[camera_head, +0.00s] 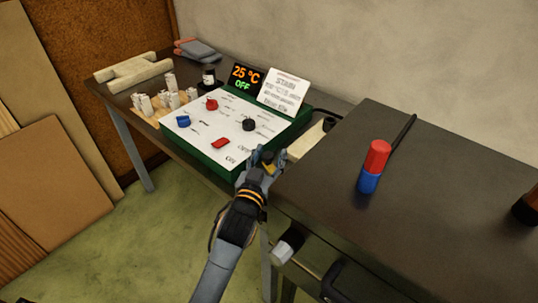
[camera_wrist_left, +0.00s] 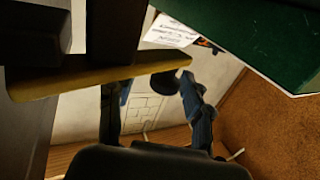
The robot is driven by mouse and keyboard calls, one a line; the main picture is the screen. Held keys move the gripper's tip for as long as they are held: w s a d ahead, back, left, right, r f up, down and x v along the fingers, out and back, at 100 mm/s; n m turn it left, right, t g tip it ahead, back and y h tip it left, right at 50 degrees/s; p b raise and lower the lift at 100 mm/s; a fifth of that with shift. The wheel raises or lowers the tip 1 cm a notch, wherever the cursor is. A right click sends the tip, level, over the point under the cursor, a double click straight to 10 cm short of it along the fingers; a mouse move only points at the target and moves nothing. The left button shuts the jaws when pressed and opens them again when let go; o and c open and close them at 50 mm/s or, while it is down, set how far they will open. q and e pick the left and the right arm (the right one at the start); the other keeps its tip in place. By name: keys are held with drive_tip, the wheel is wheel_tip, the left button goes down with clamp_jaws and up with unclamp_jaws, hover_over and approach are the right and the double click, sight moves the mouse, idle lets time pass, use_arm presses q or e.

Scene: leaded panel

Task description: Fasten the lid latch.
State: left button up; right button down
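My left gripper (camera_head: 264,157) is in the gap between the green control box and the dark cabinet. In the left wrist view its two fingers (camera_wrist_left: 157,92) stand apart, with a dark round knob (camera_wrist_left: 165,82) between them. The knob sits under the end of a flat yellowish bar (camera_wrist_left: 85,77), which may be the latch; a small yellowish piece (camera_head: 268,168) also shows at the fingers in the head view. A gap shows between the knob and the left finger. I cannot tell whether the other finger touches it. My right gripper is in neither view.
The green control box (camera_head: 222,160) has a white panel with knobs, a red switch and a display reading 25 °C OFF. A red and blue cylinder (camera_head: 374,166) stands on the dark cabinet (camera_head: 440,180). A white-ended handle (camera_head: 287,247) juts from its front.

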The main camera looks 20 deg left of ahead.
use_arm(q)
drive_tip(key=shift+s+a, duration=0.1)
drive_tip(key=shift+a, duration=0.05)
drive_tip(key=s, duration=1.1)
drive_tip(key=shift+s+a, duration=0.2)
drive_tip(key=shift+s, duration=0.2)
